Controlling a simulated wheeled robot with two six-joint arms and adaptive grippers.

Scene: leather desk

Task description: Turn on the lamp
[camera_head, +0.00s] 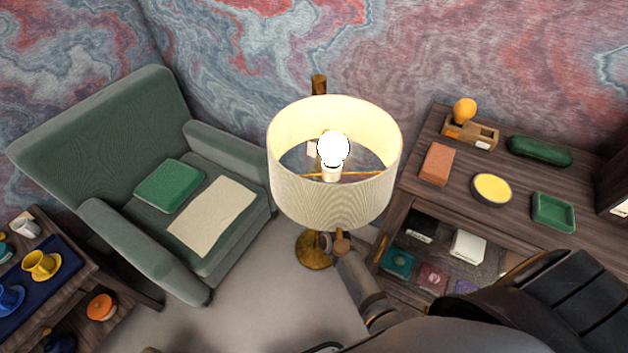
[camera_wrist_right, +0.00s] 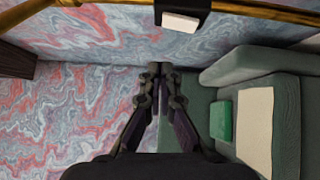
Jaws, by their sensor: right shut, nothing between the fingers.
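The floor lamp has a round cream shade (camera_head: 335,205) on a brass stand, with its round base (camera_head: 314,250) on the floor. Its bulb (camera_head: 333,149) glows bright white and the inside of the shade is lit. My right gripper (camera_head: 334,242) is just below the shade's lower edge, near the base in the picture. In the right wrist view its fingers (camera_wrist_right: 160,72) are shut and empty. A black block with a white button (camera_wrist_right: 182,22) hangs from a brass bar at the top of that view, apart from the fingertips. My left gripper is not in view.
A green armchair (camera_head: 100,125) with a green cushion (camera_head: 169,186) and a cream cloth (camera_head: 212,216) stands left of the lamp. A wooden shelf unit (camera_head: 515,215) with small items stands right. A low table with cups (camera_head: 42,264) is at lower left.

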